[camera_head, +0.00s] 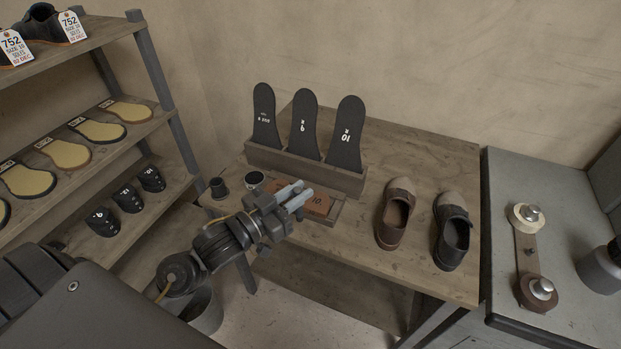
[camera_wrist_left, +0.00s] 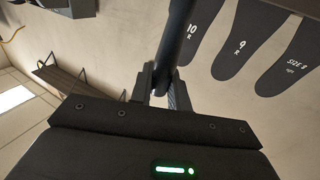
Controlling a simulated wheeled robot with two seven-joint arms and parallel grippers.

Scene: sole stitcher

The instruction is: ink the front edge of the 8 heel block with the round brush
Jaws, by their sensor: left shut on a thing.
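My left gripper (camera_head: 300,197) is over the front left of the workbench, in front of the sole rack. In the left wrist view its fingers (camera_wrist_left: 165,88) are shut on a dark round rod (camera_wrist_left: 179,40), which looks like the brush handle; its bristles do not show. A brown block marked 10 (camera_head: 319,204) lies in a low wooden tray (camera_head: 328,219) beside and below the gripper. The gripper covers the tray's left part, and no block marked 8 can be read. A white-rimmed jar (camera_head: 255,179) and a small dark pot (camera_head: 218,188) stand left. My right gripper is not in view.
A wooden rack (camera_head: 345,180) holds three black sole patterns behind the tray. Two shoes, one brown (camera_head: 396,213) and one dark (camera_head: 452,232), stand to the right. A shelf unit (camera_head: 158,62) is at left and a grey machine table (camera_head: 500,290) at right.

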